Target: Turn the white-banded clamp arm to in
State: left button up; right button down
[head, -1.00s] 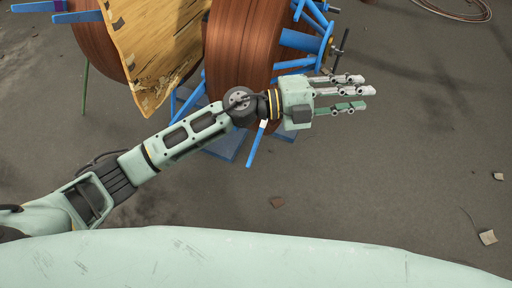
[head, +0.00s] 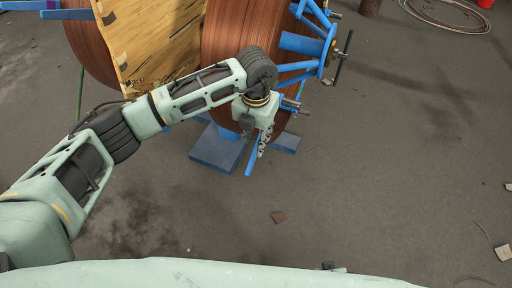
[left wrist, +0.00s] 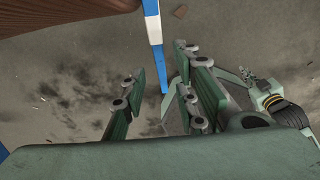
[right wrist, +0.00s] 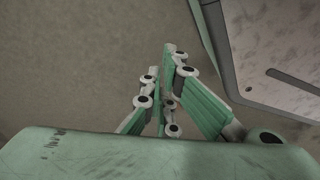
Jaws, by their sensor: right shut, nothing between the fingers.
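The clamp arm is a thin blue bar whose lower end (head: 252,163) hangs beside the near face of the brown spool in the head view. Its white band (left wrist: 153,28) shows in the left wrist view, and the blue tip runs down between my left fingers. In the head view my left gripper (head: 265,140) points down at the bar and hides the band. The left wrist view shows this gripper (left wrist: 160,78) open, with fingers on both sides of the bar; I cannot tell whether any finger touches it. My right gripper (right wrist: 160,85) is shut and empty, away from the clamp.
The large brown spool (head: 228,35) stands on blue feet (head: 218,148), with a blue spoked frame and hand-wheel (head: 343,57) at its right. A worn yellow wooden panel (head: 160,45) is to the left. The grey floor in front and to the right is mostly clear.

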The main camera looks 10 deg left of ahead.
pick_arm(q)
jog(key=shift+f, duration=2.35)
jog(key=shift+c, duration=0.3)
grip_shut()
